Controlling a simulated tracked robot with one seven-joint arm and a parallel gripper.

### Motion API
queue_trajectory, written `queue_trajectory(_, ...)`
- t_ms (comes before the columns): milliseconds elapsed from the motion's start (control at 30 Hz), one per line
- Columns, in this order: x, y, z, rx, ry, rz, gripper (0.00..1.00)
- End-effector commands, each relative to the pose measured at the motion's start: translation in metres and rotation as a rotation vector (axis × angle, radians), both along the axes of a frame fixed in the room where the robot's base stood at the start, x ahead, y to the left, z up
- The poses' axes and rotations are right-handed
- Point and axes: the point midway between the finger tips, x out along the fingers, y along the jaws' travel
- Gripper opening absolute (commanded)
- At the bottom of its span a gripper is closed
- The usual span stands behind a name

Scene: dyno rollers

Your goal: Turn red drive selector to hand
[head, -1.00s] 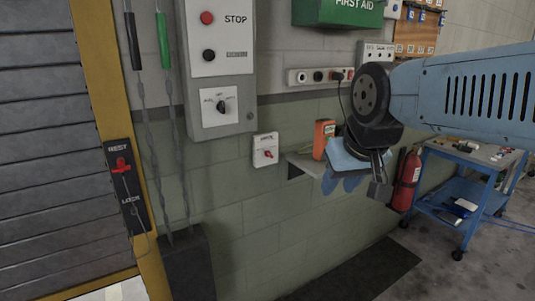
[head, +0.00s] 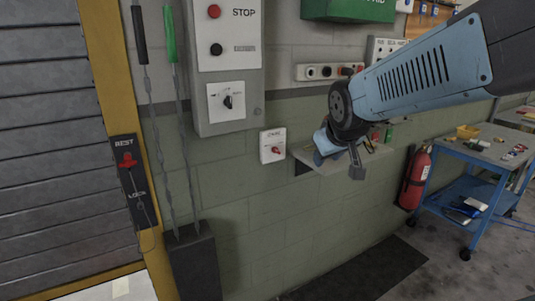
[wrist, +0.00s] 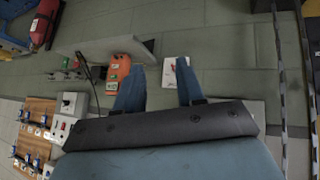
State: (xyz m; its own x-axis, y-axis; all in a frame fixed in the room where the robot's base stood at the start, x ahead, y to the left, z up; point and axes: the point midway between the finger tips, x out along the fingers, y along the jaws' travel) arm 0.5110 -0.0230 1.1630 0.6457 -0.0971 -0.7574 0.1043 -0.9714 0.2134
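The red drive selector (head: 276,150) is a small red knob on a white box (head: 265,156) on the green wall, below the grey control panel. The lettering on the box and the knob's setting are too small to read surely. My gripper (head: 319,153) is to the right of the box and apart from it, in front of the wall shelf. In the wrist view its two blue fingers (wrist: 160,66) are spread with nothing between them. The white box (wrist: 170,72) shows beyond and between the fingertips, partly covered by the right finger.
The grey control panel (head: 248,114) has a red STOP button and a black selector. A red handle (head: 127,160) is on the REST/LOCK plate at left. An orange device (wrist: 118,68) rests on the shelf (head: 345,158). A blue trolley (head: 470,160) and extinguisher (head: 414,182) are right.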

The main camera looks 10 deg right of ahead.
Motion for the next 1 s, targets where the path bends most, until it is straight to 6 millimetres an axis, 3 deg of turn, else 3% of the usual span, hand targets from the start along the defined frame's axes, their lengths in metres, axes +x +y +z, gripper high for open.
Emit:
queue_trajectory(200,0.074,-0.014,-0.021,-0.128,-0.119,0.120,0.38)
queue_trajectory(500,0.157,-0.022,-0.056,-0.264,-0.302,0.307,0.38)
queue_trajectory(800,0.212,-0.020,-0.099,-0.342,-0.509,0.485,0.38)
queue_trajectory(1000,0.232,-0.017,-0.128,-0.360,-0.667,0.571,0.38)
